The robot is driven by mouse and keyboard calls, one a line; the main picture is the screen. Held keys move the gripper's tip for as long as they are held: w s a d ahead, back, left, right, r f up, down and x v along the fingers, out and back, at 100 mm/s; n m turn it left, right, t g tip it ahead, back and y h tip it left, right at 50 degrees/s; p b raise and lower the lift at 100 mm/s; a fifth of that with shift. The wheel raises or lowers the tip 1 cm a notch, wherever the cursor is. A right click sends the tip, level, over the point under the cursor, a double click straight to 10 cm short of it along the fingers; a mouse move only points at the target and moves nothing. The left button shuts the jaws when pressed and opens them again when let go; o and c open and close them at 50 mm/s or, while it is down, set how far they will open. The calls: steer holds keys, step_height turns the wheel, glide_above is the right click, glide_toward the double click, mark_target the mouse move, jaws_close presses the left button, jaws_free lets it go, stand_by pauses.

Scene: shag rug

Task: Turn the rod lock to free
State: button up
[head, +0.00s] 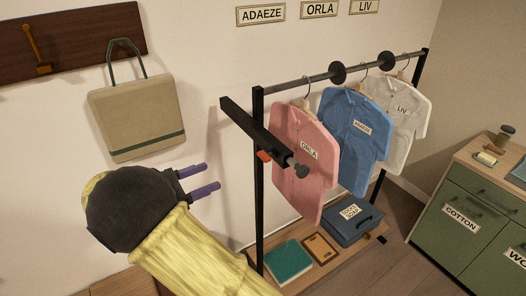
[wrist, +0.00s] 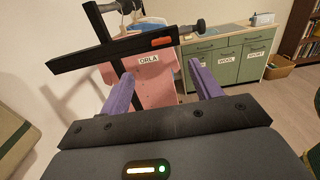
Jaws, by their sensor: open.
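A black bar (head: 250,130) sits at the near end of the clothes rack, crossing in front of its post. An orange tab (head: 264,156) sits on the bar's lower side near its right end; it looks like the rod lock. No marking for "free" is readable.
Pink (head: 304,165), blue (head: 354,142) and white (head: 398,110) shirts hang on the rack's rod (head: 310,82). A tote bag (head: 137,117) hangs on the wall at left. A green cabinet (head: 470,210) stands at right. A case and books lie on the rack's shelf.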

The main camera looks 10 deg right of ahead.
mark_target(261, 157)
steer(key=shift+d, duration=0.25)
steer(key=p+x, duration=0.5)
steer(key=x, duration=1.1)
steer(key=shift+w+d+f+p, duration=0.1)
steer(key=shift+w+d+p, duration=0.15)
steer(key=shift+d, duration=0.4)
steer(key=shift+s, duration=0.15)
steer(key=c, duration=1)
